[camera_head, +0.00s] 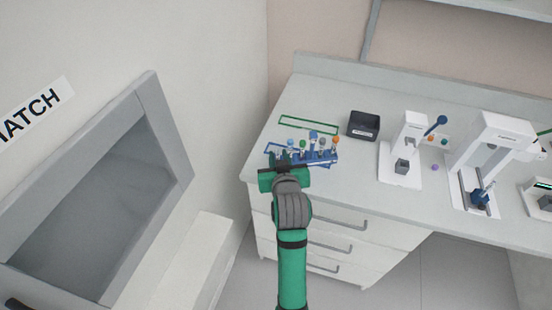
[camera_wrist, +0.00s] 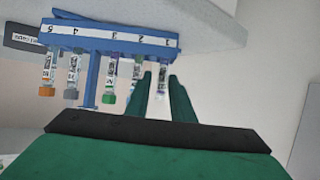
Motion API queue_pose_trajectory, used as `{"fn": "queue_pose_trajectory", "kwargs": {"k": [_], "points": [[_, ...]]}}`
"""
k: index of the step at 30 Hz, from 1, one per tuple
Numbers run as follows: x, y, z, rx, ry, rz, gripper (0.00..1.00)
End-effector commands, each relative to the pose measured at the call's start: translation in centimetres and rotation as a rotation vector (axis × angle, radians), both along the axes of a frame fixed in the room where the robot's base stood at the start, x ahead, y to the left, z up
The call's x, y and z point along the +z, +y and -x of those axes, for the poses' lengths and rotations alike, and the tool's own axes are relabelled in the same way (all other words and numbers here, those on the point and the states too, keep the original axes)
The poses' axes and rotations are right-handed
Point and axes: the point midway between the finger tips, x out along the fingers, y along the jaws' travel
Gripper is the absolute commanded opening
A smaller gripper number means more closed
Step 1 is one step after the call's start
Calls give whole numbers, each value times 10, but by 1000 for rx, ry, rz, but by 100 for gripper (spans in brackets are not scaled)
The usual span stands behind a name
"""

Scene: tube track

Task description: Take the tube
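A blue rack (camera_wrist: 110,35) with numbered slots holds several capped tubes. It appears upside down in the wrist view, with the caps pointing down. An orange-capped tube (camera_wrist: 48,75), a grey-capped tube (camera_wrist: 72,80) and a green-capped tube (camera_wrist: 110,82) show there. Another tube (camera_wrist: 137,72) is beside my left finger. A pale, thin shape, perhaps a tube, is in the gap between my fingers near slot 1; it is too small to be sure. My gripper (camera_wrist: 166,95) is open at that end of the rack. In the head view, the rack (camera_head: 325,158) is just beyond my gripper (camera_head: 285,163).
The rack stands on a white drawer bench. A green outlined area (camera_head: 309,123) behind it is empty. A black bin (camera_head: 364,125) is to the right, then white devices (camera_head: 405,150) (camera_head: 490,150). A framed opening (camera_head: 100,200) is on the left wall.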

Motion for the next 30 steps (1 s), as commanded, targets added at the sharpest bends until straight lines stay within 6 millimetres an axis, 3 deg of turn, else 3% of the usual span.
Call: {"fn": "queue_pose_trajectory", "kwargs": {"k": [5, 15, 23, 27, 30], "points": [[-5, 1, -10, 0, 2, -1, 21], [-22, 6, -48, -2, 0, 1, 21], [-23, 7, -50, -2, 0, 0, 21], [-23, 7, -50, -2, 0, 0, 0], [-23, 7, -50, -2, 0, 0, 0]]}}
